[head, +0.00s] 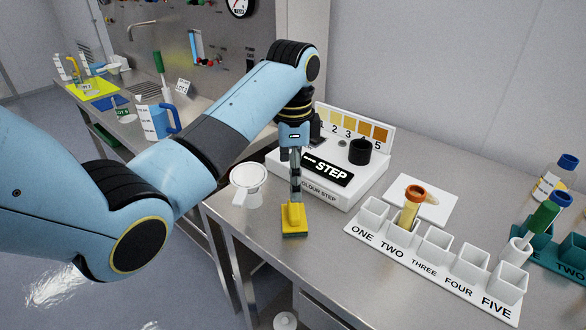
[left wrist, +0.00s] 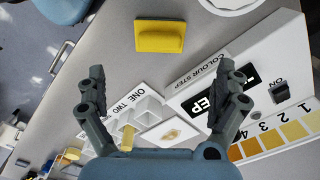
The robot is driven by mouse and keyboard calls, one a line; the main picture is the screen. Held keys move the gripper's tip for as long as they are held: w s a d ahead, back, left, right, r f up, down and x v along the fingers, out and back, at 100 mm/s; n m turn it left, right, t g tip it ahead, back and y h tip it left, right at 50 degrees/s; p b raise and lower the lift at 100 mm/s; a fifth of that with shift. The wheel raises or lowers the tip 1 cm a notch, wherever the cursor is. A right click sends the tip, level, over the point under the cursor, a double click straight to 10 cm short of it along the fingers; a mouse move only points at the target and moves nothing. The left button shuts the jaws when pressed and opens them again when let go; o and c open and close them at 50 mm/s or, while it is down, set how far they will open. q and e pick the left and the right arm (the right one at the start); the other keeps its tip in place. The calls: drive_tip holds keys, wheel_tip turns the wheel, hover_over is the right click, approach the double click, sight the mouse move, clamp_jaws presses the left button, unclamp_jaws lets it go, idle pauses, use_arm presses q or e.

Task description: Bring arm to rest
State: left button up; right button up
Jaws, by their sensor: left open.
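My left arm (head: 235,105) reaches in from the left in the head view, bent over the bench. Its gripper (head: 296,180) points down in front of the white colour step box (head: 328,172). In the left wrist view the gripper (left wrist: 158,72) has its fingers wide apart with nothing between them. A yellow block with a raised grip (head: 294,218) stands on the bench close below the fingers in the head view. In the left wrist view the block (left wrist: 160,37) lies beyond the fingertips, apart from them. My right gripper is not in view.
A white cup (head: 247,184) stands left of the block near the bench edge. A teal rack (head: 540,240) stands at the far right. A blue jug (head: 157,119) is on the back-left bench.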

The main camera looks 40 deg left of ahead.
use_arm(q)
drive_tip(key=shift+r, duration=0.55)
